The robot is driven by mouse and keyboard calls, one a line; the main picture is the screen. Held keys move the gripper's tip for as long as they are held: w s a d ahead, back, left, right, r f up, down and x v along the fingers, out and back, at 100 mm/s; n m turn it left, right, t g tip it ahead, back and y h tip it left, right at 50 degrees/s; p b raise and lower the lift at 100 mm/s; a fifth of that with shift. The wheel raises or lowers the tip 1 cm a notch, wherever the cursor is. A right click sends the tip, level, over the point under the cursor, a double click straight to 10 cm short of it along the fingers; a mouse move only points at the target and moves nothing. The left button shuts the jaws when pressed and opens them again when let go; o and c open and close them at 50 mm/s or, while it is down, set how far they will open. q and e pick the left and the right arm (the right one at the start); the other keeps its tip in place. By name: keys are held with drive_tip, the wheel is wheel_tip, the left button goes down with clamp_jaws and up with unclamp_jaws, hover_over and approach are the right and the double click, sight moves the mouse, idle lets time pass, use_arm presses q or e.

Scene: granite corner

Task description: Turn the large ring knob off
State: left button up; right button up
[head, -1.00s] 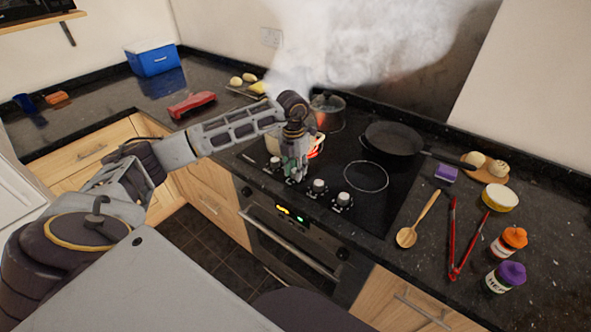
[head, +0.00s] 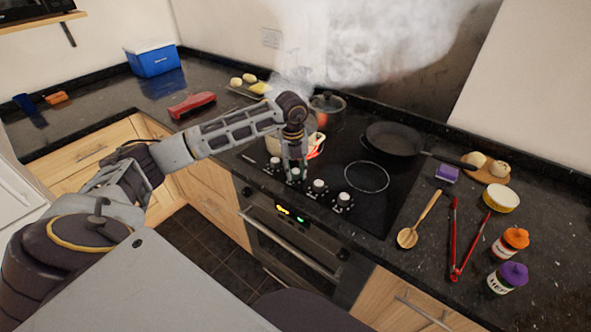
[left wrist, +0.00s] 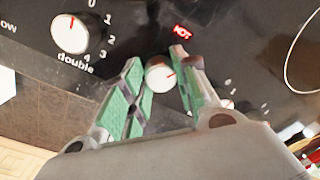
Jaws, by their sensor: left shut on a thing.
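A row of white-capped knobs runs along the front of the black hob (head: 366,207). My left gripper (left wrist: 158,80) reaches down over the second knob from the left, with one green-padded finger on each side of it. My right gripper is not in view.
A red HOT sign (left wrist: 182,32) is lit on the hob. A light pot stands behind my gripper, a lidded pot (head: 327,108) farther back, and a frying pan (head: 393,140) to the right. Steam rises behind.

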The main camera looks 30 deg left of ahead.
sight(294, 172)
use_arm(q)
drive_tip(key=n, duration=0.6)
drive_tip(key=shift+r, duration=0.15)
drive_tip(key=shift+n, duration=0.3)
drive_tip(key=o, duration=1)
drive_tip(key=shift+s+r, duration=0.15)
drive_tip(key=shift+r, duration=2.8)
drive_tip(key=shift+s+r, duration=0.15)
drive_tip(key=shift+r, duration=2.8)
